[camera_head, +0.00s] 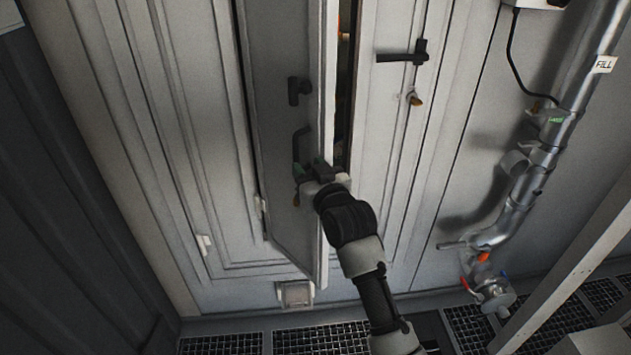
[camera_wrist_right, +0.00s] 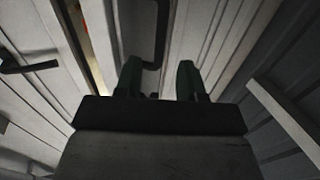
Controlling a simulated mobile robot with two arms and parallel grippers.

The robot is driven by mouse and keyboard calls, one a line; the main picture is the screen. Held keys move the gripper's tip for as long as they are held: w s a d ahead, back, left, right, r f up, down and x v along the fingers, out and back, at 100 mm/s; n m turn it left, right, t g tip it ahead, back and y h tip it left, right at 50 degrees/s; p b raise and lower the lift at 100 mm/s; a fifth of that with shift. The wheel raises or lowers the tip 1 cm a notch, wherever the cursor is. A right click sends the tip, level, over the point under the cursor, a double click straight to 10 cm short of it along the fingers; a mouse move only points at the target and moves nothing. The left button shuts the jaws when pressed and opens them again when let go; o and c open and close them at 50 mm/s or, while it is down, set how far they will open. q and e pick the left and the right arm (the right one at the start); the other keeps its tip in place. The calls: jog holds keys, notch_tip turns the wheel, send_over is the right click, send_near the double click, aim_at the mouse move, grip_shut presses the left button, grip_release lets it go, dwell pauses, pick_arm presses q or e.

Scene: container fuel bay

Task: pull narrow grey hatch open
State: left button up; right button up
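The narrow grey hatch (camera_head: 283,110) stands ajar in the head view, its free right edge swung out from the wall. A dark gap shows behind that edge. It carries a black latch (camera_head: 299,90) and, lower down, a black bar handle (camera_head: 297,146). My right gripper (camera_head: 309,172) is at the hatch's face by the lower end of the handle. In the right wrist view its two fingers (camera_wrist_right: 160,80) are apart, with the handle (camera_wrist_right: 161,35) ahead between them. Contact with the handle cannot be told. My left gripper is not in view.
Right of the gap is another grey panel (camera_head: 385,130) with a black lever (camera_head: 404,56). A silver fill pipe (camera_head: 560,125) with valves runs down the right. A small box (camera_head: 295,294) sits low on the wall, above the floor grating (camera_head: 320,340).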

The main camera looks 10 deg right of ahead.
jog(key=shift+b+v, duration=0.3)
jog(key=shift+v, duration=1.4)
